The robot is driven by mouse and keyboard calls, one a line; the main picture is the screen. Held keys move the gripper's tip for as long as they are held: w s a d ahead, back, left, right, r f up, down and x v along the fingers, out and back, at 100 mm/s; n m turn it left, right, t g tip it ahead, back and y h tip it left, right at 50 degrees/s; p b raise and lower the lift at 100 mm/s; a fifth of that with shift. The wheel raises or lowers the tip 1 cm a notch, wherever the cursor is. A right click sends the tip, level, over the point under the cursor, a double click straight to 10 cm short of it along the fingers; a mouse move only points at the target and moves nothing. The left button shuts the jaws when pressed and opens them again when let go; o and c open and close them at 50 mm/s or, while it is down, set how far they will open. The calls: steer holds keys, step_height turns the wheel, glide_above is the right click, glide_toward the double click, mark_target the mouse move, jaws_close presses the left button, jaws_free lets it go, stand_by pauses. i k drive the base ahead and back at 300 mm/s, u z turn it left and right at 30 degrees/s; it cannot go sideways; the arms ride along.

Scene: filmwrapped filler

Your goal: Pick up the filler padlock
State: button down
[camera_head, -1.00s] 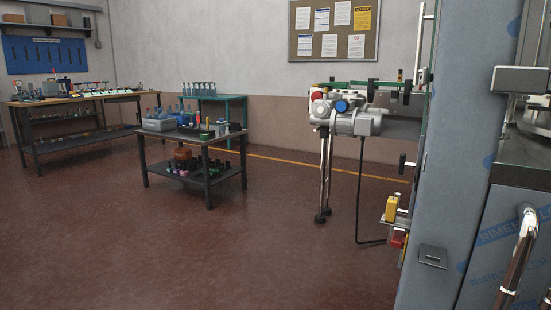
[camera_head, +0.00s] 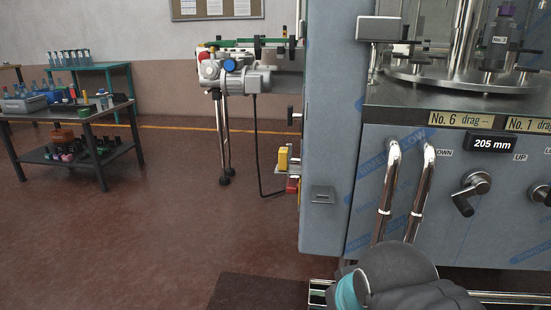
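I cannot make out a padlock for certain. A small yellow block (camera_head: 283,159) sits low on the left side of the filler (camera_head: 330,130), with a red part (camera_head: 292,185) just below it. They are too small to tell whether either is a padlock. A dark grey rounded link of my arm with a teal ring shows at the bottom right, in front of the filler's lower panel. My gripper is not in view.
Two chrome pipe handles (camera_head: 388,190), a black lever knob (camera_head: 470,190) and a "205 mm" display (camera_head: 492,143) are on the filler front. A motor unit (camera_head: 237,82) on legs stands left of it. A loaded table (camera_head: 75,125) is far left. The red floor between is clear.

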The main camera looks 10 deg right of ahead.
mark_target(284, 153)
steer(key=z, duration=3.55)
steer(key=k, duration=1.65)
steer(key=u, duration=1.85)
